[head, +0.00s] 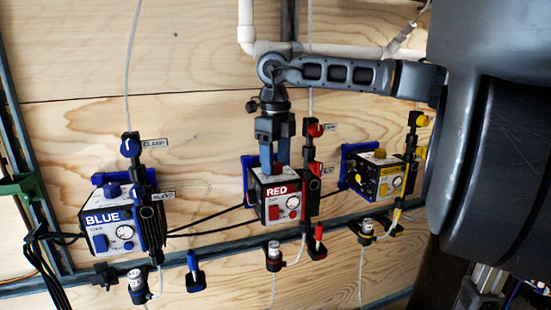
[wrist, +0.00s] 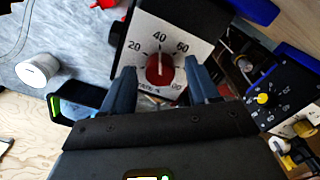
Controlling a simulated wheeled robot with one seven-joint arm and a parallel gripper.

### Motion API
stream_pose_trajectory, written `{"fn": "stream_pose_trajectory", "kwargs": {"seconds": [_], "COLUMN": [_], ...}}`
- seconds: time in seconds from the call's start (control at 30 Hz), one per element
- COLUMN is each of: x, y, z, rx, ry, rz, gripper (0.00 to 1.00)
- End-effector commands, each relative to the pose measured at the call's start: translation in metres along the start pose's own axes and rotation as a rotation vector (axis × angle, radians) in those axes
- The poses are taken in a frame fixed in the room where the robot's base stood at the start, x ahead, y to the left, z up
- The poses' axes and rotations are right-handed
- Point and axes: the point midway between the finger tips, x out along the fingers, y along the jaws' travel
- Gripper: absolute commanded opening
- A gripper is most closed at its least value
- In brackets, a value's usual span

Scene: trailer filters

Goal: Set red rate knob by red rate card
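The red pump box (head: 281,192), labelled RED, stands in the middle of the head view. The wrist view shows its white dial plate (wrist: 143,31) with marks 20, 40 and 60 and the red knob (wrist: 160,70). A pale line on the knob seems to point near 40. My gripper (head: 274,168) comes down from above onto the top of the box. In the wrist view its fingers (wrist: 160,68) are apart, one on each side of the knob, with gaps showing. The knob is hidden by my gripper in the head view. I cannot make out a red rate card.
The blue pump box (head: 108,226) is at left and the yellow one (head: 380,181) at right. Red valve handles (head: 316,130) stand close to the right of my gripper. Hanging tubes, black cables and a rail (head: 215,236) cross the plywood wall (head: 200,60).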

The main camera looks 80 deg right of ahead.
Motion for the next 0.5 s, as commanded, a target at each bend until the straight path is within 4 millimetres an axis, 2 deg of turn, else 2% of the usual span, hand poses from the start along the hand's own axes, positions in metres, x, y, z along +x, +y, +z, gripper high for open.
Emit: {"fn": "stream_pose_trajectory", "kwargs": {"seconds": [0.07,0.5], "x": [-0.0002,-0.0005], "y": [0.0000,0.0001], "z": [0.0000,0.0001], "rx": [0.000,0.000], "ry": [0.000,0.000], "rz": [0.000,0.000], "gripper": [0.53,0.11]}}
